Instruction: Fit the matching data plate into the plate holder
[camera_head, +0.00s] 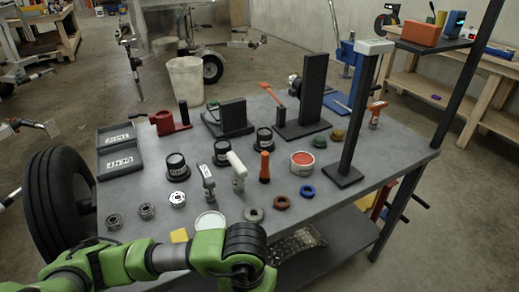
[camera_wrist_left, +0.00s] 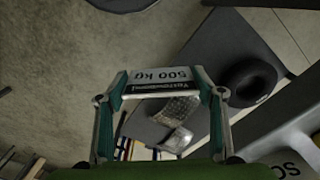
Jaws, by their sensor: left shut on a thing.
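My left gripper (camera_wrist_left: 160,88) is shut on a data plate (camera_wrist_left: 162,76) in the left wrist view. The plate is pale with a dark lower strip. It reads "500 KG", upside down in this view, and lies across both fingertips. In the head view my left arm crosses the front of the table, and its gripper and the plate are hidden behind the wrist. I cannot tell which thing is the plate holder. My right gripper is in neither view.
The grey table (camera_head: 330,205) holds several cups, rings and tools. Labelled dark trays (camera_head: 117,135) lie at its left. A tyre (camera_head: 58,195) stands at the left edge.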

